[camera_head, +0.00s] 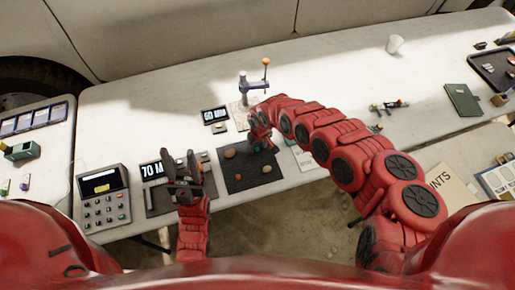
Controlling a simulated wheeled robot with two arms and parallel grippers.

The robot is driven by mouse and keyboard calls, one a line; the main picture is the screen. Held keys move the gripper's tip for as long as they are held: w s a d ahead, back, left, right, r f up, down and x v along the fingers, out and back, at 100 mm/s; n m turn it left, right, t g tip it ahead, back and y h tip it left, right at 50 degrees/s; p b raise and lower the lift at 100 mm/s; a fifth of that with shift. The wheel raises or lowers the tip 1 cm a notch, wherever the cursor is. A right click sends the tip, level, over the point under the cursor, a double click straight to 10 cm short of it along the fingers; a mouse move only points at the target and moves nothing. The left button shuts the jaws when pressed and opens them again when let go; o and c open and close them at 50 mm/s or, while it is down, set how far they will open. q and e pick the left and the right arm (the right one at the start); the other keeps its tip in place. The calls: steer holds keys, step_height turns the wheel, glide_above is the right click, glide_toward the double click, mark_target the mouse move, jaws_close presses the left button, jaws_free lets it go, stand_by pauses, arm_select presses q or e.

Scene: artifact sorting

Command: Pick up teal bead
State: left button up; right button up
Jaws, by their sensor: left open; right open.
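I cannot clearly make out a teal bead in the head view; the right gripper hides part of the dark mat. The dark mat (250,183) lies on the white table, with a few small brown-orange pieces (229,154) on it. My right gripper (264,147) is open and points down over the mat's far edge. Whether anything lies between its fingers is too small to tell. My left gripper (181,163) is open and seems empty, with its fingers pointing away from me, left of the mat and over another dark mat (158,203).
A calculator-like device (104,197) stands at the left, and a display reading 70 (152,170) lies beside the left gripper.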

jaws_close()
steer(key=shift+r, duration=0.15)
stand_by(0.4)
